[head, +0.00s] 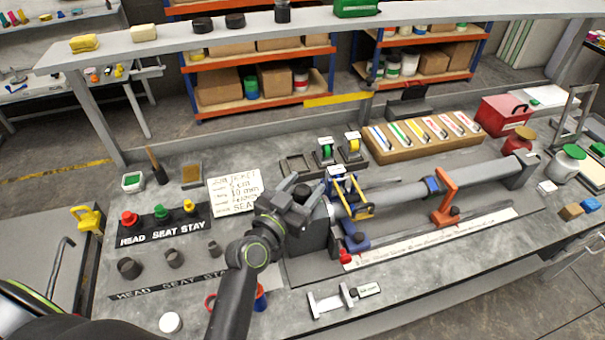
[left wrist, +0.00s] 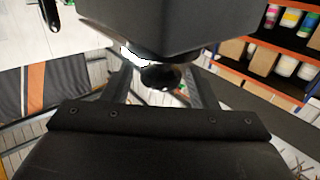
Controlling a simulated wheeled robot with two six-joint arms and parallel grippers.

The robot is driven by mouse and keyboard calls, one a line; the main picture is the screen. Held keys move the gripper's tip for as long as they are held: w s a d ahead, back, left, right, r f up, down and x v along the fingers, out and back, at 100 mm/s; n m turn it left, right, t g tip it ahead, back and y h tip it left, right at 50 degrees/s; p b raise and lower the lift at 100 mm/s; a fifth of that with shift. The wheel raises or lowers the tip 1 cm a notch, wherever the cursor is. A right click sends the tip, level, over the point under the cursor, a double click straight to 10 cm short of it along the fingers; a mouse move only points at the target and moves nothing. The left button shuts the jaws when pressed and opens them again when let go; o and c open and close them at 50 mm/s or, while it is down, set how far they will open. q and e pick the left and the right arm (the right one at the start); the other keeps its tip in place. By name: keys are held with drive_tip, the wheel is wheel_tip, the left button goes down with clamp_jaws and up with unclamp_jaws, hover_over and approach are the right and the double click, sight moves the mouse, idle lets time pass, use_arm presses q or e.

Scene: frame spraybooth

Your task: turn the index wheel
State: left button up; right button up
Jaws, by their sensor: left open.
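My left gripper (head: 292,207) reaches in from the lower left of the head view to the left end of the tube fixture. Its jaws are open there, beside a dark block (head: 312,232) at the end of the long grey tube (head: 400,196). In the left wrist view a dark rounded knob (left wrist: 161,77), which may be the index wheel, shows between the two spread fingers, under a large dark body (left wrist: 155,28). I cannot tell whether the fingers touch it. In the head view my gripper hides most of that end. My right gripper is not in view.
A blue and yellow clamp (head: 352,197) and an orange bracket (head: 445,197) stand along the tube. A written job ticket (head: 233,191) lies left of the gripper. Red, green and yellow knobs (head: 160,212) sit farther left. A wooden rack (head: 425,137) stands behind the tube.

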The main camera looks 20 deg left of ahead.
sight(302, 189)
use_arm(q)
wheel_tip(302, 189, up, 9)
drive_tip(key=shift+r, duration=0.1)
idle(0.4)
drive_tip(key=shift+a, duration=0.1)
